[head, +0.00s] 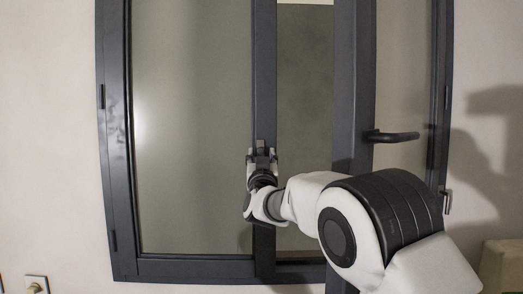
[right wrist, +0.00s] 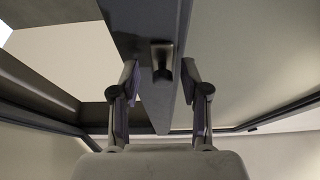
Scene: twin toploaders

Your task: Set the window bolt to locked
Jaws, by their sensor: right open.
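The window (head: 190,120) has a dark grey frame. On its middle upright (head: 264,70) sits the window bolt, a short metallic grey piece in the right wrist view (right wrist: 162,58). It lies lengthwise along the upright; I cannot tell its locked or unlocked state. My right gripper (head: 261,155) is at the middle upright in the head view and hides much of the bolt area. In the right wrist view its two fingers (right wrist: 160,72) are open, one on each side of the bolt, with gaps visible. My left gripper is out of view.
The right sash (head: 345,80) stands ajar, swung toward me, with a dark lever handle (head: 395,137) sticking out. A small metal fitting (head: 447,201) is on the right frame edge. A brass knob on a plate (head: 35,288) is at lower left.

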